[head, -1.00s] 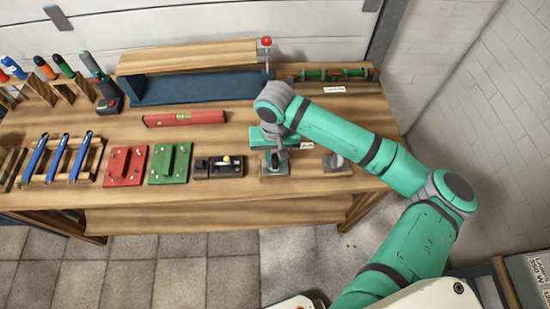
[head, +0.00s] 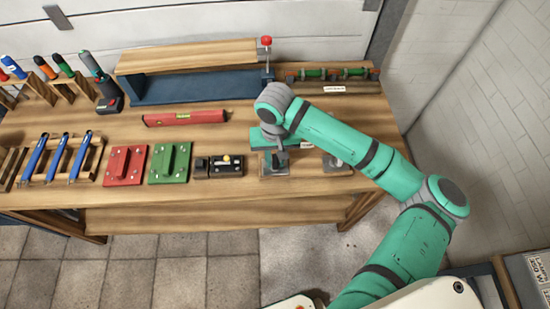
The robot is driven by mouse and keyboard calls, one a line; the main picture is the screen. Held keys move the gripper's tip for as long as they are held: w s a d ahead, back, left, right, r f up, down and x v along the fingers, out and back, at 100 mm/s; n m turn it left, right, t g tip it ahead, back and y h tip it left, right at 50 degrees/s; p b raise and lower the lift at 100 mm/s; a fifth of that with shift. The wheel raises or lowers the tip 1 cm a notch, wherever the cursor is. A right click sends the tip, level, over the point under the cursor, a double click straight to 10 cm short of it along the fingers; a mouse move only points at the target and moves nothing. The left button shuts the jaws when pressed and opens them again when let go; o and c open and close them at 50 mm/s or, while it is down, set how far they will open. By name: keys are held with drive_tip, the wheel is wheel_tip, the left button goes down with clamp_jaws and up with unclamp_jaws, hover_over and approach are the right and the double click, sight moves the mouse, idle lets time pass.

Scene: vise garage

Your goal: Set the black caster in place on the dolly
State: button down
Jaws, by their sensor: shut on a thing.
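My gripper (head: 274,163) is over the front right part of the bench, pointing down. Its fingers are shut on a small dark thing, which fits the black caster, but the hand and fingers hide most of it. Right below and around the fingers is a low wooden and grey fixture that looks like the dolly (head: 268,175); its far side is hidden by my teal hand. I cannot tell whether the held caster touches it. A grey round-topped part (head: 338,164) stands just to the right of the gripper.
A red level (head: 185,118) lies behind. A blue stand with a red-topped post (head: 266,42) is at the back.

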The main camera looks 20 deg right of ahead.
drive_tip(key=c, duration=1.2)
unclamp_jaws()
drive_tip(key=shift+r, duration=0.1)
drive_tip(key=shift+r, duration=3.4)
